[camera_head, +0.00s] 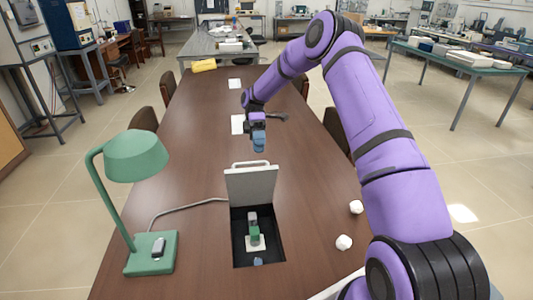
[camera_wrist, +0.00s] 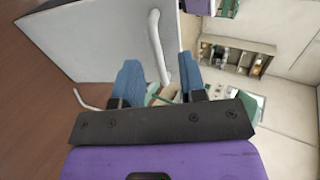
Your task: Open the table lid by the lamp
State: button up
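The table lid (camera_head: 252,187) by the lamp stands raised, about upright, at the far edge of a dark recess (camera_head: 238,252) in the table. Its pale bar handle (camera_head: 250,164) is on the top edge. In the wrist view the lid (camera_wrist: 100,40) is a light grey panel, and its curved handle (camera_wrist: 157,45) reaches down between the fingers. My gripper (camera_head: 258,143) is just above and beyond the lid. In the wrist view my gripper (camera_wrist: 158,66) has its blue fingers apart. I cannot tell whether they touch the handle. The green lamp (camera_head: 136,156) stands left of the recess.
A green and white object (camera_head: 254,232) stands inside the recess. A cable (camera_head: 185,205) runs from the lamp to the lid area. Two white lumps (camera_head: 344,242) lie on the right of the brown table (camera_head: 190,150). Chairs (camera_head: 335,128) line its sides.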

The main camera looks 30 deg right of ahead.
jog(key=s, duration=0.7)
jog(key=shift+s+a+r, duration=0.1)
jog(key=shift+a+r, duration=0.25)
jog(key=shift+a, duration=0.05)
jog(key=s+a+r+m+t+h, duration=0.15)
jog(key=s+r+m+t, duration=0.35)
jog(key=r, duration=0.5)
jog(key=s+a+r+m+t+h, duration=0.1)
jog(key=s+r+m+t+h, duration=0.1)
jog(key=s+r, duration=0.6)
jog(key=s+r+m+t, duration=0.3)
jog(key=s+r+t, duration=0.1)
jog(key=s, duration=0.4)
jog(key=s+d+r+m+t, duration=0.1)
jog(key=s+r+m+t, duration=0.3)
jog(key=s, duration=0.5)
jog(key=shift+r+t, duration=0.45)
jog(key=shift+t, duration=0.35)
